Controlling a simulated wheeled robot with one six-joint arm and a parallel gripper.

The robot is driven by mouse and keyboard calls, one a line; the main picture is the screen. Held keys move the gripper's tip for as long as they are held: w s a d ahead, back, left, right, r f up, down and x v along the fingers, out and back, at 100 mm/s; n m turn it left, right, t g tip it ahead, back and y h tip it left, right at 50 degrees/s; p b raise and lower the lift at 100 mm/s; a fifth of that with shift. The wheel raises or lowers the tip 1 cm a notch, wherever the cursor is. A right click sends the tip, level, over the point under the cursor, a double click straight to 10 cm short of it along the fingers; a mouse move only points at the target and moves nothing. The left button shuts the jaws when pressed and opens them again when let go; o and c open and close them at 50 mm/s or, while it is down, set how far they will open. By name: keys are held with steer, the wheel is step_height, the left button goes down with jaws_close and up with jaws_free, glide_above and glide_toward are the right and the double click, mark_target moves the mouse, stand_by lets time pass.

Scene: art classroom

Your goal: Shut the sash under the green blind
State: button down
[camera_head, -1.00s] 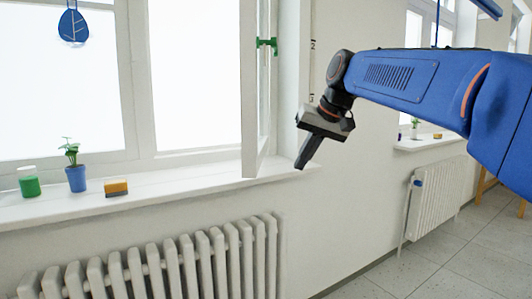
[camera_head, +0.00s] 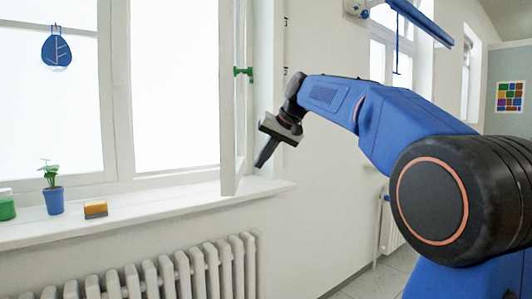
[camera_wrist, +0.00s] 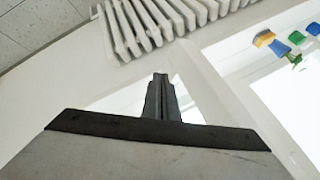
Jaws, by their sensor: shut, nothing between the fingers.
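The white-framed window sash (camera_head: 229,110) stands open, swung into the room over the right end of the sill. My gripper (camera_head: 262,161) is shut and empty, fingers pointing down, just right of the sash's lower part and in front of the wall. I cannot tell whether it touches the sash. The shut fingers also show in the wrist view (camera_wrist: 162,95), above pale surfaces. No green blind shows in these frames.
A white radiator (camera_head: 180,272) is below. The sill near the sash is clear.

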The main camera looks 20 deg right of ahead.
steer(key=w+a+f, duration=0.3)
steer(key=a, duration=0.2)
steer(key=shift+w, duration=0.15)
steer(key=shift+a+f, duration=0.1)
steer(key=shift+a, duration=0.05)
